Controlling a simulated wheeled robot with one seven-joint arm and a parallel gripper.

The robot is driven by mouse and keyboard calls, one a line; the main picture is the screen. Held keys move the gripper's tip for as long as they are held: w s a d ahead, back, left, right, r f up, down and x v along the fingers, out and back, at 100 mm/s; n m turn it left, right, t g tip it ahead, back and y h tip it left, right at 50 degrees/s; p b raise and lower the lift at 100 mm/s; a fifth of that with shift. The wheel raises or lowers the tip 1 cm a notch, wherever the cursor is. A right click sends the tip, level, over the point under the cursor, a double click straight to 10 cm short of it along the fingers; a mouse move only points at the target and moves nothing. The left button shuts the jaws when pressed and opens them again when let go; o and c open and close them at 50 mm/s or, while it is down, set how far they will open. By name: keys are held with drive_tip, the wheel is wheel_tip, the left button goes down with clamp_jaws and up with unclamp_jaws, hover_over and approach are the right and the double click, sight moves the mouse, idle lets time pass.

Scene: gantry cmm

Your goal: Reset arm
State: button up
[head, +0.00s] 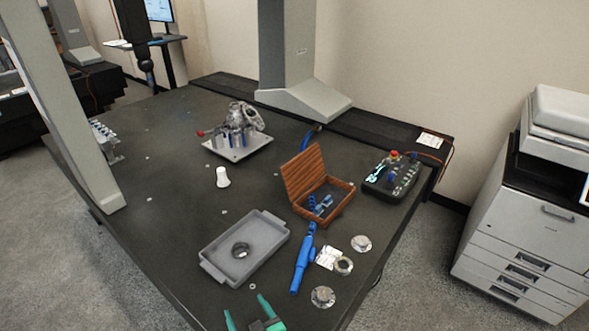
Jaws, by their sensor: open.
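My gripper (250,312) shows at the bottom edge of the head view, with two green fingers spread apart and nothing between them. It is open, in front of the grey tray (222,275) near the table's front edge. The tray holds a dark ring-shaped part (240,250). The rest of my arm is out of view.
An open wooden case (340,207), a blue tool (302,265) and several round metal parts (323,297) lie to the right. A control pendant (391,177), a white cone-like piece (223,177) and a metal casting on a plate (238,148) stand farther back. Gantry columns (288,50) rise behind.

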drive_tip(key=s+d+f, duration=0.1)
drive_tip(key=s+d, duration=0.1)
drive_tip(key=s+d+f+m+h, duration=0.1)
drive_tip(key=s+d, duration=0.1)
drive_tip(key=s, duration=0.1)
drive_tip(key=s+d+m+t+h, duration=0.1)
drive_tip(key=s+d, duration=0.1)
drive_tip(key=s, duration=0.1)
drive_tip(key=shift+s+d+f, duration=0.1)
drive_tip(key=shift+s+f, duration=0.15)
drive_tip(key=shift+f, duration=0.15)
drive_tip(key=s+d, duration=0.1)
drive_tip(key=s, duration=0.1)
drive_tip(key=s+d+m+h, duration=0.1)
drive_tip(key=s, duration=0.2)
drive_tip(key=s+d+t+h, duration=0.1)
drive_tip(key=s+d, duration=0.1)
drive_tip(key=shift+s+d+r+m, duration=0.1)
drive_tip(key=shift+s+m, duration=0.1)
drive_tip(key=shift+m, duration=0.1)
drive_tip(key=s+d+r+m+t+h, duration=0.1)
drive_tip(key=s+r, duration=0.4)
drive_tip(key=s, duration=0.3)
drive_tip(key=s+d+r+m+h, duration=0.1)
drive_tip(key=s+d+r, duration=0.1)
drive_tip(key=s+r, duration=0.3)
drive_tip(key=s, duration=0.4)
drive_tip(key=shift+s+d+r+t+h, duration=0.2)
drive_tip(key=shift+d+r+t+h, duration=0.1)
drive_tip(key=shift+t, duration=0.1)
